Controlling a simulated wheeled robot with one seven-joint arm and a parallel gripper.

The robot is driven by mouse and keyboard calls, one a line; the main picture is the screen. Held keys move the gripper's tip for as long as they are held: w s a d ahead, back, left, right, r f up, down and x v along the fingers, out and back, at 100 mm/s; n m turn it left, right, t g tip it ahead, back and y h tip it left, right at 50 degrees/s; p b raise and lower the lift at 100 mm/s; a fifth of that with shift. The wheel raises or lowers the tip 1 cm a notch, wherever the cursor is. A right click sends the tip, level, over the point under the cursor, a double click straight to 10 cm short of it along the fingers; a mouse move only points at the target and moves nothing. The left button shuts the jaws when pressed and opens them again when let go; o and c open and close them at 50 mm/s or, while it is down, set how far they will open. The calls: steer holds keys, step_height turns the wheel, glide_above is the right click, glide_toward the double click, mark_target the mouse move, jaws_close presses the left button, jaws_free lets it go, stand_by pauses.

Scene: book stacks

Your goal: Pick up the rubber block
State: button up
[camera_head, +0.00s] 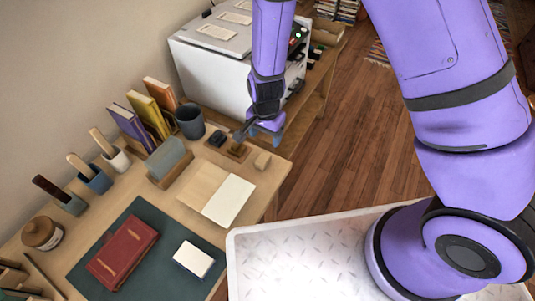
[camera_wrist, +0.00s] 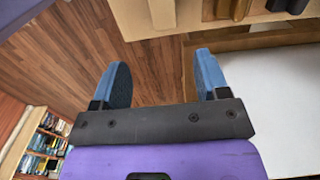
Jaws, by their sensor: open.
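A small beige block (camera_head: 262,160), which looks like the rubber block, lies on the wooden desk near its right edge. In the wrist view it shows at the top, slightly cut off (camera_wrist: 163,13). My gripper (camera_head: 258,137) is open and empty, just behind the block in the head view. In the wrist view its two blue fingers (camera_wrist: 162,62) are wide apart, with floor between them and the block beyond the tips. How high the fingers are above the desk is hard to tell.
A brown wooden piece (camera_head: 237,150) and a dark pad (camera_head: 217,138) sit left of the block. White paper (camera_head: 228,199) lies in front. A grey cup (camera_head: 190,121) stands further left. A large white machine (camera_head: 211,45) stands behind my gripper. Floor opens to the right.

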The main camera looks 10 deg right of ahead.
glide_above(263, 158)
steer(key=d, duration=0.1)
step_height(263, 158, down, 6)
steer(key=shift+w+r, duration=0.1)
steer(key=shift+a+f, duration=0.2)
steer(key=shift+f, duration=0.8)
steer(key=shift+a+f, duration=0.2)
steer(key=shift+f, duration=0.75)
steer(key=shift+a+f, duration=0.2)
steer(key=shift+f, duration=0.8)
steer(key=c, duration=1)
